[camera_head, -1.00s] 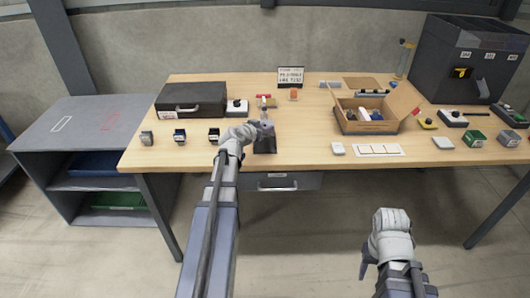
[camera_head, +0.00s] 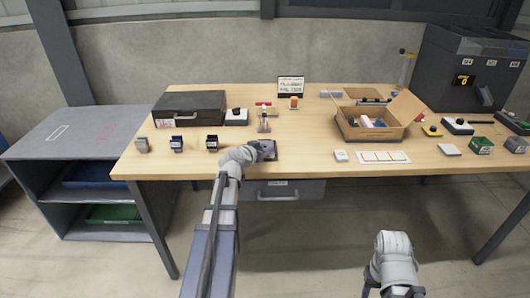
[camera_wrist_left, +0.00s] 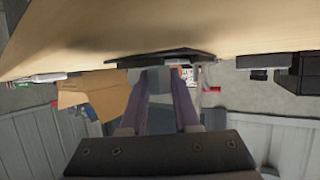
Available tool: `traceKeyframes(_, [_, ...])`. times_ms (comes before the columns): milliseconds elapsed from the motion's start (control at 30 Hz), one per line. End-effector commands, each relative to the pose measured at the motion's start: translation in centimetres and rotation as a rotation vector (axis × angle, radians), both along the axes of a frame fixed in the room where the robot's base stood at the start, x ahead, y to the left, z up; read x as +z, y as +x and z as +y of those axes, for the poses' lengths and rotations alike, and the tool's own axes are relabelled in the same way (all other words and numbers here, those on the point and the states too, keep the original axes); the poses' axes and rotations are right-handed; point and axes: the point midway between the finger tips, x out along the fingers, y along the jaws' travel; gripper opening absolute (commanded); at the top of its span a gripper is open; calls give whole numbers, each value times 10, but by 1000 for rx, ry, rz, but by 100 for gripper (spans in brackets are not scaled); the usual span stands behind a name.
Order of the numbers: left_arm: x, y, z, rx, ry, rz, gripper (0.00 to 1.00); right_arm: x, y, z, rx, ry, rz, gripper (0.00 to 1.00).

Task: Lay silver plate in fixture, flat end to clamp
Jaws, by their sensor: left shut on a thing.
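My left gripper (camera_head: 262,150) reaches over the front edge of the table and is shut on a dark grey flat piece (camera_head: 270,155), probably the plate. In the left wrist view the piece shows edge-on as a thin dark slab (camera_wrist_left: 180,53) at the fingertips. Its end shapes cannot be told. The fixture (camera_head: 264,125) seems to be the small upright metal device with a red part, just behind the gripper; its seat is too small to make out. My right gripper (camera_head: 371,279) hangs low in front of the table, only partly visible, away from everything.
A black case (camera_head: 188,105) stands back left, with several small blocks before it. An open cardboard box (camera_head: 372,122) with parts is right of the gripper. A white button box (camera_head: 236,117) and a sign (camera_head: 291,86) stand behind. Bare tabletop lies front left.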

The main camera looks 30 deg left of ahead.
Motion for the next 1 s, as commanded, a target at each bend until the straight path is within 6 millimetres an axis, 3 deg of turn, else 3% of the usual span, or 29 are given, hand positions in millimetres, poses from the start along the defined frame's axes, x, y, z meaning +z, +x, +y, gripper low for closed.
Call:
traceKeyframes(200, [-5,0,0,0,0,0,0,-5,0,0,0,0,0,50])
traceKeyframes(233, [-3,0,0,0,0,0,33,-3,0,0,0,0,0,50])
traceKeyframes(467, [-2,0,0,0,0,0,59,-3,0,0,0,0,0,50])
traceKeyframes(933, [3,0,-2,-3,-2,1,60,3,0,0,0,0,0,50])
traceKeyframes(1000, [6,-11,-3,-2,-3,1,60,7,0,0,0,0,0,50])
